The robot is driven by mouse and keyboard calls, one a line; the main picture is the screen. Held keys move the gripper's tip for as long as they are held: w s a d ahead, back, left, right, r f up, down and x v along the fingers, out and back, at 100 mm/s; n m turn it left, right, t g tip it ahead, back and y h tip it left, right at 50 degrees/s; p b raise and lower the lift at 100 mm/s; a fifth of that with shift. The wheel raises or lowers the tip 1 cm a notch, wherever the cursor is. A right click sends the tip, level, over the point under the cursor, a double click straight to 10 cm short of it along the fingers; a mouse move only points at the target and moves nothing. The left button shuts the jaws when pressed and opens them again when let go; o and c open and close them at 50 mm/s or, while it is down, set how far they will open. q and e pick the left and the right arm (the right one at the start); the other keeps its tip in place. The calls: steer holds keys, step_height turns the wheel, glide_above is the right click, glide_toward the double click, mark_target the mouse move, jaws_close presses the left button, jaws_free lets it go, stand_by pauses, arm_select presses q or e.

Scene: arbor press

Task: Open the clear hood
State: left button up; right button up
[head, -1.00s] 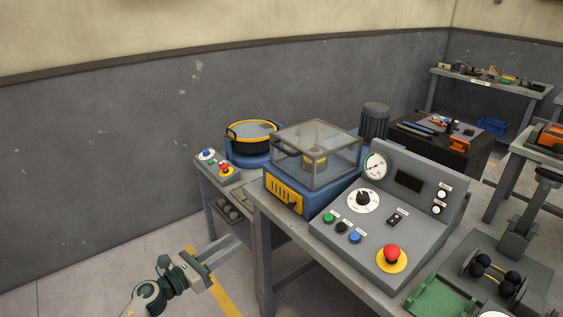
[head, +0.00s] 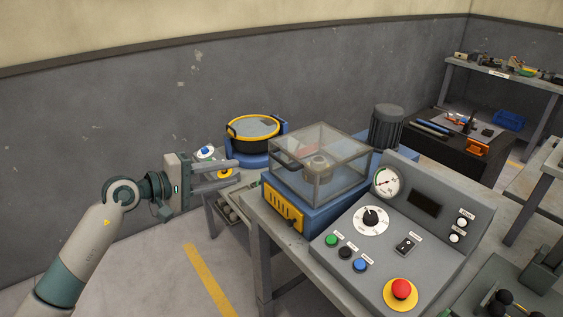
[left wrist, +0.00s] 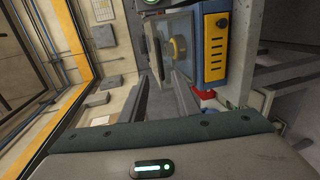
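The clear hood (head: 335,165) is a see-through box with grey edges. It sits shut on a blue base (head: 325,208) with a yellow slotted panel. A dark handle (head: 287,161) is on its left front side. A round part shows inside. My left gripper (head: 238,173) is left of the hood, fingers pointing toward it, apart from the handle. It is open and empty; the left wrist view shows a gap between the fingers (left wrist: 163,88). There the blue base with its yellow panel (left wrist: 215,48) is just beyond the fingers. My right gripper is not in view.
A control panel (head: 388,255) with buttons, a gauge and a red stop button stands right of the hood. A black and yellow round pan (head: 253,131) on a blue stand is behind my left gripper. A dark motor (head: 387,127) stands behind the hood. The floor at front left is clear.

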mark_target(282, 162)
arm_select(q)
steer(key=p+x, duration=0.6)
steer(key=x, duration=1)
steer(key=shift+r+p, duration=0.15)
steer(key=shift+p, duration=0.2)
steer(key=shift+x, duration=0.75)
jaws_close()
